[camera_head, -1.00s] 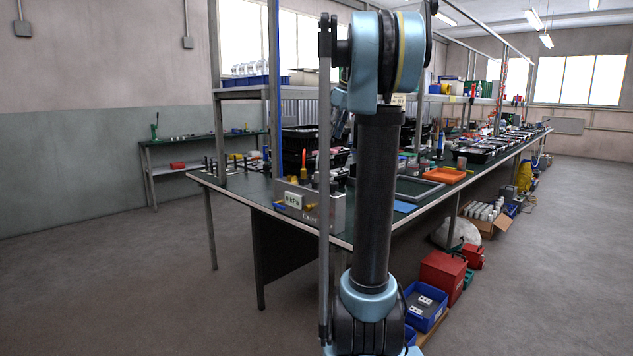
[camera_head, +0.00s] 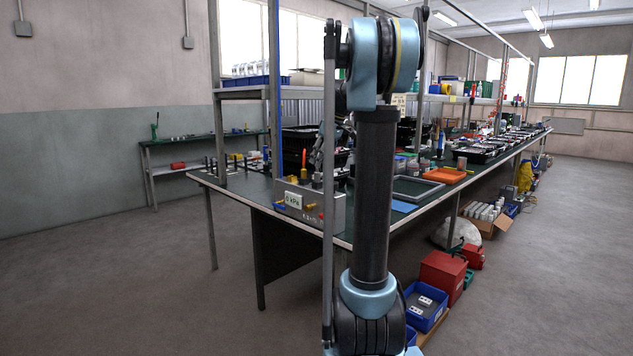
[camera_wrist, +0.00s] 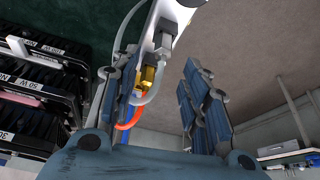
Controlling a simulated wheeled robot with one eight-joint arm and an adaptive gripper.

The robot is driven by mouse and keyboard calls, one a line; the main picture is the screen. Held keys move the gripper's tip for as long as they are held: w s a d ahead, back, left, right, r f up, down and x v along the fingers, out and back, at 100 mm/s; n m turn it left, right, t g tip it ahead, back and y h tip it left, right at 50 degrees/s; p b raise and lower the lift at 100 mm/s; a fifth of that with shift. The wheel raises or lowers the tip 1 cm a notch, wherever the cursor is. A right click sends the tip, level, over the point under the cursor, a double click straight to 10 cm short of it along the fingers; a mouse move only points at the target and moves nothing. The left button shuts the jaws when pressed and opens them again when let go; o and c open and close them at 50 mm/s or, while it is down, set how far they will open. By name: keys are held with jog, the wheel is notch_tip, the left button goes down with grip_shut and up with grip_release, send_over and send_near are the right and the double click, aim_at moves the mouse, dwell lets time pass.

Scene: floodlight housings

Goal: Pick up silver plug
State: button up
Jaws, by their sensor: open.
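A grey metal test box (camera_head: 330,208) with a "0 kPa" display stands at the table's near corner. In the wrist view, my gripper (camera_wrist: 165,65) is open, its two blue-grey fingers apart with nothing held between them. A small silver fitting (camera_wrist: 164,42) shows beyond the finger gap, beside the box; it may be the silver plug, but I cannot tell for sure. A brass fitting (camera_wrist: 148,76) with a clear tube is close to the left finger, which hides part of it. In the head view, my arm hides much of the gripper and no silver plug is clear.
An orange-red tube (camera_wrist: 130,119) curves beside the left finger. Black labelled bins (camera_wrist: 35,92) stand at the wrist view's left. The head view shows the green table (camera_head: 258,190), a shelf above it, a grey frame (camera_head: 418,183) and an orange tray (camera_head: 447,175). Floor left of the table is clear.

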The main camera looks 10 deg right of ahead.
aim_at(317, 178)
jog(key=shift+x, duration=2.65)
jog(key=shift+s, duration=0.1)
grip_shut()
